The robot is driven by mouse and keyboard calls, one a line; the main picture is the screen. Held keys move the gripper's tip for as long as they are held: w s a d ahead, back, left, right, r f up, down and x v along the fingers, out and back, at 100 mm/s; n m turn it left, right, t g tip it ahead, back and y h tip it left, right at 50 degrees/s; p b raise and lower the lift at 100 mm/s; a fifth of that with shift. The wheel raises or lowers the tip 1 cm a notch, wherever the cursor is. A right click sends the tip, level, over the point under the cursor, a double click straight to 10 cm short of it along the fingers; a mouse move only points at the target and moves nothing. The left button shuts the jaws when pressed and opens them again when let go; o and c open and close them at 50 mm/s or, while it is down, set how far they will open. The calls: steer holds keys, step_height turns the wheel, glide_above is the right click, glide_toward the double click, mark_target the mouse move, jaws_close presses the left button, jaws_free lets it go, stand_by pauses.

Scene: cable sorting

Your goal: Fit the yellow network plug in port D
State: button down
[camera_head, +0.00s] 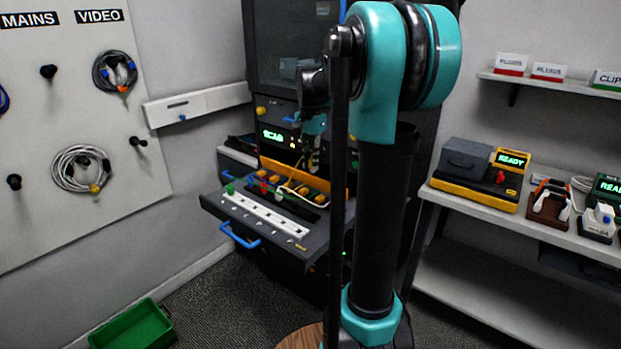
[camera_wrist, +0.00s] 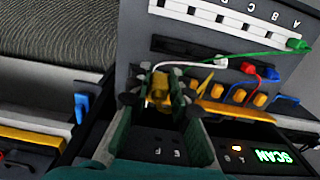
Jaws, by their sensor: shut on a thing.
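My gripper (camera_wrist: 160,98) is shut on a yellow plug (camera_wrist: 160,86) in the wrist view; the fingers hide part of it. The white port strip (camera_wrist: 222,18) lies at the top right of the wrist view, apart from the held plug. Letters A, B and C show beside it; D is cut by the frame edge. The strip also shows on the pulled-out drawer (camera_head: 265,215) in the head view. A green plug (camera_wrist: 298,44) sits at the strip's A end.
Red (camera_wrist: 248,68) and blue (camera_wrist: 272,73) plugs lie by a black rail, near several orange pieces (camera_wrist: 239,95). White and green cables cross there. A lit SCAN display (camera_wrist: 272,156) is beside my gripper. A green bin (camera_head: 133,325) stands on the floor.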

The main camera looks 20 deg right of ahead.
mark_target(310, 159)
steer(key=shift+r, duration=2.55)
